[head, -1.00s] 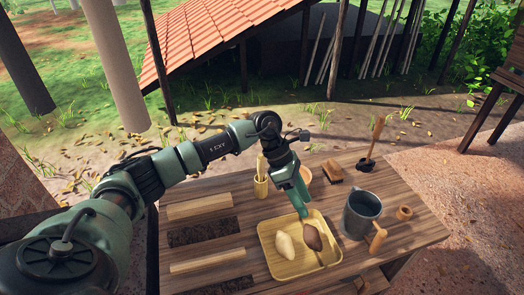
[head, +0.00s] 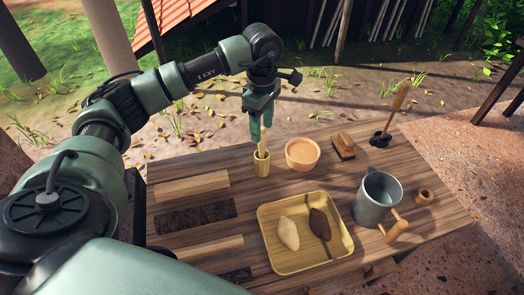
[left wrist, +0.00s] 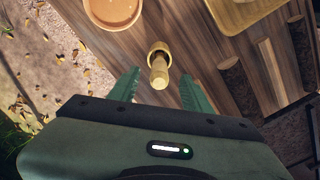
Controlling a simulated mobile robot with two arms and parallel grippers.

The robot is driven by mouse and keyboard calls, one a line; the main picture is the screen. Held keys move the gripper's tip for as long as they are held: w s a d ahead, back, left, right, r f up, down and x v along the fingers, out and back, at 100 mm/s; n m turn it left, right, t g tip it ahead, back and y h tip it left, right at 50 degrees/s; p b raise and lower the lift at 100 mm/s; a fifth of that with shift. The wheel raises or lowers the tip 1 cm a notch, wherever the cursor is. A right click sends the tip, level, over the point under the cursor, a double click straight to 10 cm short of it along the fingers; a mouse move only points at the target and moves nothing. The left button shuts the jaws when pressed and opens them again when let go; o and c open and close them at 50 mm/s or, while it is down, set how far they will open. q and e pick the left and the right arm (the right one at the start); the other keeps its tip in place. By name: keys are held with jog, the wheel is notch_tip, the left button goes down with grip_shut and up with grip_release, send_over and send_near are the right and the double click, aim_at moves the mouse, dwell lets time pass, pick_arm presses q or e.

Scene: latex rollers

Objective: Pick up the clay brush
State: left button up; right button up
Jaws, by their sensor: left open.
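A light wooden handle, perhaps the clay brush (head: 262,152), stands upright in a small bamboo cup (head: 261,168) near the table's back edge. Its lower end is hidden in the cup. My left gripper (head: 261,138) points down just above the cup, with its fingers on either side of the handle's top. In the left wrist view the handle (left wrist: 159,74) lies between the two spread fingers, with a gap on each side, and the cup (left wrist: 153,47) is beyond them. The gripper is open and empty. My right gripper is not in view.
An orange clay bowl (head: 302,154) stands just right of the cup. A yellow tray (head: 268,246) with two lumps and a grey metal mug (head: 376,203) stand nearer. Wooden slats lie at left.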

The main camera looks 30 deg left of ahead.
aim_at(262, 146)
pick_arm(q)
jog(key=shift+w+a+f, duration=0.1)
jog(key=shift+f, duration=0.35)
jog(key=shift+f+p, duration=0.45)
jog(key=shift+f, duration=0.8)
notch_tip(262, 146, down, 4)
jog(key=shift+r+p, duration=0.2)
jog(key=shift+p, duration=0.9)
jog(key=shift+f, duration=0.55)
grip_shut()
